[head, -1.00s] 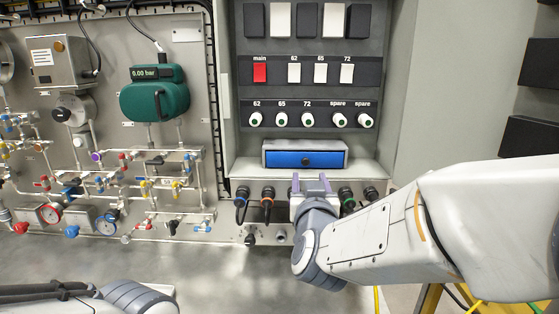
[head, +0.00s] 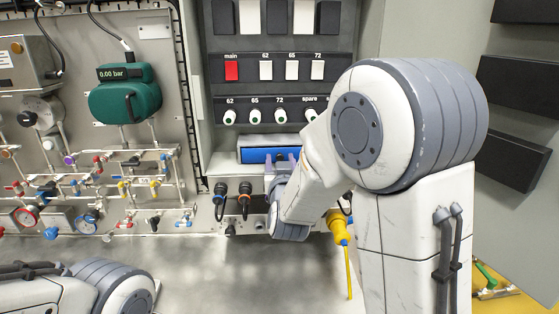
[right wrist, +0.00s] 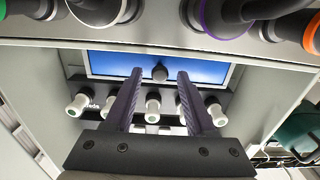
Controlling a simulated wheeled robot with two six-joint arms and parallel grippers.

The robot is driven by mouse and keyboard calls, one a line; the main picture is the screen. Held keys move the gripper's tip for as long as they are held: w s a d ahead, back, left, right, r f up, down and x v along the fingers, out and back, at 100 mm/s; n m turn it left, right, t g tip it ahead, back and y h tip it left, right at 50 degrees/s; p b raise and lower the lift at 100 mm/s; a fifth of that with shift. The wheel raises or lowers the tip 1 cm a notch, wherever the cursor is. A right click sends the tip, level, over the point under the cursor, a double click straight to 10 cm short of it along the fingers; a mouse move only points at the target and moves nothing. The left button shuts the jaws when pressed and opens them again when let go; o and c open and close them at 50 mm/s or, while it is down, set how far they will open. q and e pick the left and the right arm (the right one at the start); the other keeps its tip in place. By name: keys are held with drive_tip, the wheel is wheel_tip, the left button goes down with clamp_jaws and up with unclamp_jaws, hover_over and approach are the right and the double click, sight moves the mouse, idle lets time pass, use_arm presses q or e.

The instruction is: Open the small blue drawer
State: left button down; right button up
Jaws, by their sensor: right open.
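The small blue drawer (head: 255,156) sits shut in its grey housing on a ledge at the panel's foot. It also shows in the right wrist view (right wrist: 115,64), with a dark round knob (right wrist: 160,73) at its middle. My right gripper (head: 281,163) is in front of the drawer, its purple fingers pointing at it. In the right wrist view the open fingers lie one to each side of the knob; I cannot tell whether they reach around it. Nothing is held. My left gripper is out of view; only part of my left arm shows at the bottom left.
Green-ended white knobs (head: 255,117) line the panel above the drawer, with a red main switch (head: 232,71) higher up. Cable connectors (head: 244,189) stick out below the ledge. A green gauge (head: 125,94) and valve pipework fill the left panel.

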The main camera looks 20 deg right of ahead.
clamp_jaws()
idle(1.3)
